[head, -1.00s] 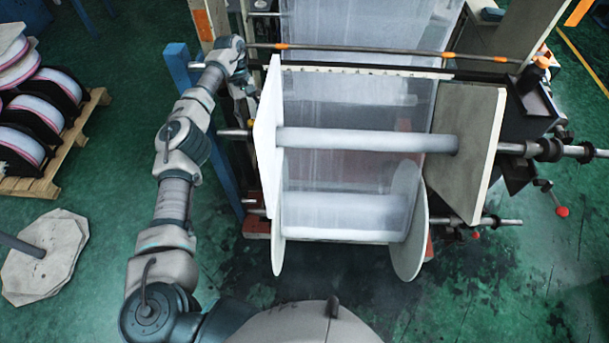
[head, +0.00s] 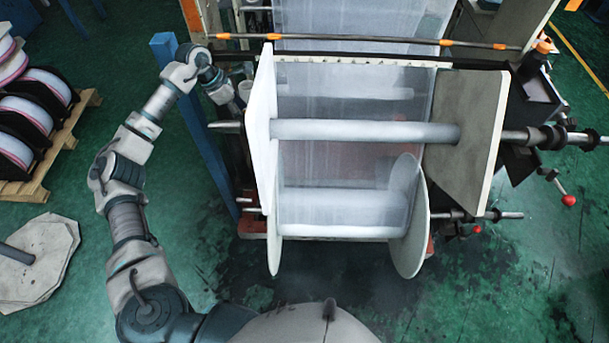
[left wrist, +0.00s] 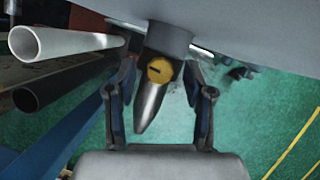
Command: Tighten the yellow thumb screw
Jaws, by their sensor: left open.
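The yellow thumb screw (left wrist: 160,70) shows in the left wrist view as a round knob with a dark slot. It sits on the side of a grey, tapered shaft end (left wrist: 150,105) below a grey collar (left wrist: 168,38). My left gripper (left wrist: 159,72) is open, with one finger on each side of the shaft end and screw. A gap shows on both sides; whether a fingertip touches the collar I cannot tell. In the head view my left gripper (head: 222,92) is left of the white roll flange (head: 260,130); the screw cannot be made out there. My right gripper is out of view.
A white tube (left wrist: 65,45) and a dark tube (left wrist: 60,85) lie left of the fingers in the left wrist view. A blue post (head: 195,130) stands close to my left arm. Film rolls on a pallet (head: 55,160) are at the far left.

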